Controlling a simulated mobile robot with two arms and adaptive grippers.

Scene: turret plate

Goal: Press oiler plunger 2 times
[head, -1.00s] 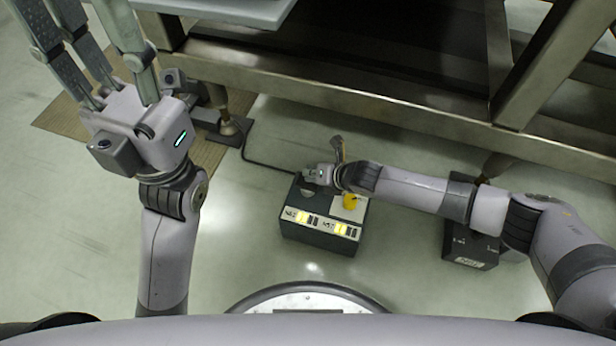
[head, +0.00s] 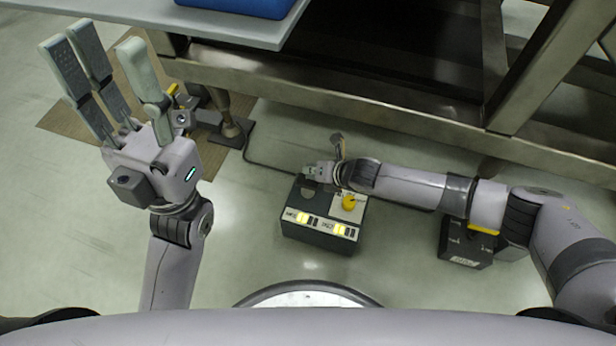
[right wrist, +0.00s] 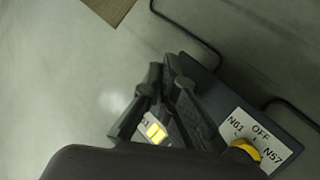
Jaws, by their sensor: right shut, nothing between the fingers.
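I cannot make out an oiler plunger for certain in either view. A dark control box (head: 322,236) stands on the floor below my right arm. It has a yellow knob (head: 349,201) on a white plate, and its front has yellow-marked labels. My right gripper (head: 314,172) is over the box's back left edge, shut and empty. It also shows in the right wrist view (right wrist: 165,82), with the yellow knob (right wrist: 245,149) to its right. Whether it touches the box is unclear. My left gripper (head: 108,65) is open and empty, raised at the left.
A metal frame (head: 330,92) crosses the back, with a grey shelf (head: 215,25) and a blue item (head: 238,5) at top left. A second dark box (head: 464,247) stands under my right arm. A brown mat (head: 70,118) lies left; a cable runs behind the box.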

